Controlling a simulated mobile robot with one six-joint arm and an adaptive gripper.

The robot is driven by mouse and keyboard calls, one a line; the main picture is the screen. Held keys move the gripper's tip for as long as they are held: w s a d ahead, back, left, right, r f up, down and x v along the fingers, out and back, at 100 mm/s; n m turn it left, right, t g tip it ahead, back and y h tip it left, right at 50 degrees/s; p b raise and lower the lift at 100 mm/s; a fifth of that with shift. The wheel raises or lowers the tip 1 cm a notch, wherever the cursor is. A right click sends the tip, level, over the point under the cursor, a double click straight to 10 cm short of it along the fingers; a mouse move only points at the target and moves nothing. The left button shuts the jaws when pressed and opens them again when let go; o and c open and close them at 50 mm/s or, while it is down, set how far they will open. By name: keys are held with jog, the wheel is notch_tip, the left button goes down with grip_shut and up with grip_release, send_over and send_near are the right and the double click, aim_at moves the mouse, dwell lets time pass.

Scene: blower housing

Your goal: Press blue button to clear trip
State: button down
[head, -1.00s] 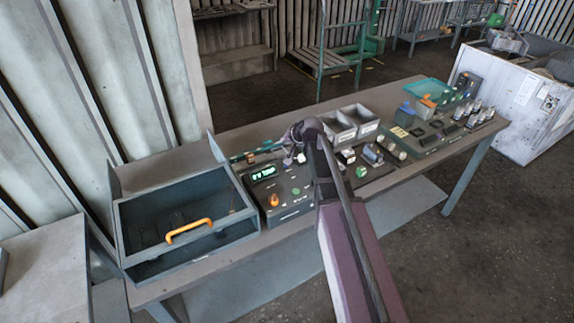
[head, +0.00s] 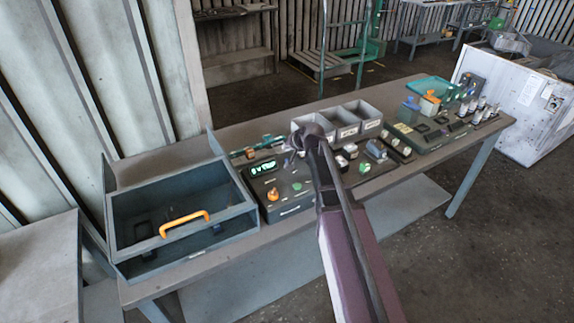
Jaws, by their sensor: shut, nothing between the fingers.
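A dark control box (head: 300,205) stands on the bench, with a lit green display (head: 263,169) whose small text seems to include "TRIP". An orange knob (head: 273,194) and a green button (head: 297,186) show on its top. I cannot make out a blue button on it; my gripper and arm cover part of the box. My gripper (head: 288,161) is shut and empty, pointing down over the back of the box, right of the display. I cannot tell whether its tips touch anything.
An open grey bin with an orange handle (head: 184,223) stands left of the box. Grey trays (head: 343,130) stand right behind my arm. Small parts, another green-grey panel (head: 430,139) and a teal tray (head: 428,86) fill the bench's right side. A ribbed wall is at left.

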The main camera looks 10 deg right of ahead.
jog(key=shift+f+b, duration=1.1)
jog(key=shift+f, duration=0.3)
jog(key=shift+f+b, duration=0.85)
dwell(1.5)
jog(key=shift+r, duration=0.15)
jog(key=shift+r+p, duration=0.7)
jog(key=shift+p, duration=0.2)
jog(key=shift+r+p, duration=2.5)
jog(key=s+f+g, duration=0.1)
jog(key=s, duration=0.3)
jog(key=s+a+f+n+g+h, duration=0.1)
jog(key=s, duration=0.4)
jog(key=s+f+n+g, duration=0.1)
jog(key=s+f+g, duration=0.1)
jog(key=s, duration=0.2)
jog(key=shift+s+a, duration=0.25)
jog(key=shift+s, duration=0.15)
jog(key=s+d+f+n+g+h, duration=0.1)
jog(key=s+g, duration=0.3)
jog(key=s, duration=1)
jog(key=shift+s+d+f+n+h, duration=0.25)
jog(key=shift+s+f+n+h, duration=0.25)
jog(key=shift+h, duration=0.4)
